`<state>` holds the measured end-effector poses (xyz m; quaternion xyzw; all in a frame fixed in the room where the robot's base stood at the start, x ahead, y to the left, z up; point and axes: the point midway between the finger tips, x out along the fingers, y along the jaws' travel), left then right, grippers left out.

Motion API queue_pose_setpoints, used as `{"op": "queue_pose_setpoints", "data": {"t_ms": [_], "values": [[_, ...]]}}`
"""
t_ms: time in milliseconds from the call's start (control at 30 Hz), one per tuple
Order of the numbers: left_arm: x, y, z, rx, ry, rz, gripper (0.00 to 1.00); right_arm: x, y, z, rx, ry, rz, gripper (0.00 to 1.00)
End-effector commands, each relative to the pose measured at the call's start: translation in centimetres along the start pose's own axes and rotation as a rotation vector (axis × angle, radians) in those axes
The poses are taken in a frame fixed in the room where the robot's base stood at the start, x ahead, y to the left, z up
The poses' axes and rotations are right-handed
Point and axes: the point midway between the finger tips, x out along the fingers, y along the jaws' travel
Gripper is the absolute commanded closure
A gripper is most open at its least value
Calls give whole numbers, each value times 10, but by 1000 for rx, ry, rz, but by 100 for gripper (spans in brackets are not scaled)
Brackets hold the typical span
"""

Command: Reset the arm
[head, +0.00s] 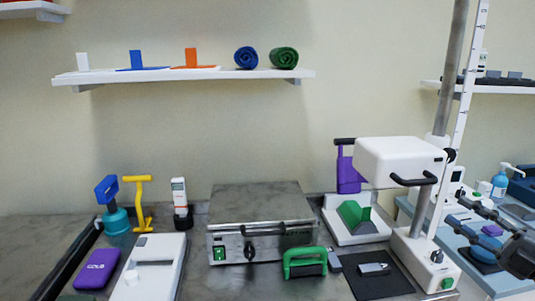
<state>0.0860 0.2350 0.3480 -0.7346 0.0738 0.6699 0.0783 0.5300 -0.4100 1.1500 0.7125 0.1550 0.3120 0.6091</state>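A white box-shaped head (400,160) juts left from a tall grey column (443,95) at the right of the bench. A black handle (413,181) is on its front lower edge. The head is level, raised well above the bench top. My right gripper (458,211) comes in from the right edge. Its dark fingers point left and stand apart, with nothing seen between them. It is right of the column and below the handle, apart from the handle. My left gripper is out of view.
A steel box (262,228) with a front lever, a green handled tool (305,262) and a black mat (378,276) lie left of the base. A blue side table (490,258) holds small items. Wall shelves (190,76) hang above.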

Motion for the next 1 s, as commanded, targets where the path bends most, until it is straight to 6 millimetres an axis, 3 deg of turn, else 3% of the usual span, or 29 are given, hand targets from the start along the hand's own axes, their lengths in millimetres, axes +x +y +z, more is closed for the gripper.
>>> {"op": "queue_pose_setpoints", "data": {"t_ms": [267,467,567,700,800,1000], "values": [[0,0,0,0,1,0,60,-11,-103,12,361,-464,120,65],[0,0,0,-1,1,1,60,-47,-195,-9,641,-824,72,65],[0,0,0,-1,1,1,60,-69,-243,-36,782,-998,3,65],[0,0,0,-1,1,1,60,-102,-302,-94,976,-1222,-145,65],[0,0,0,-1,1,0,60,-121,-331,-141,1092,-1346,-267,65],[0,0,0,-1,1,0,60,-148,-359,-218,1249,-1496,-482,65]]}}
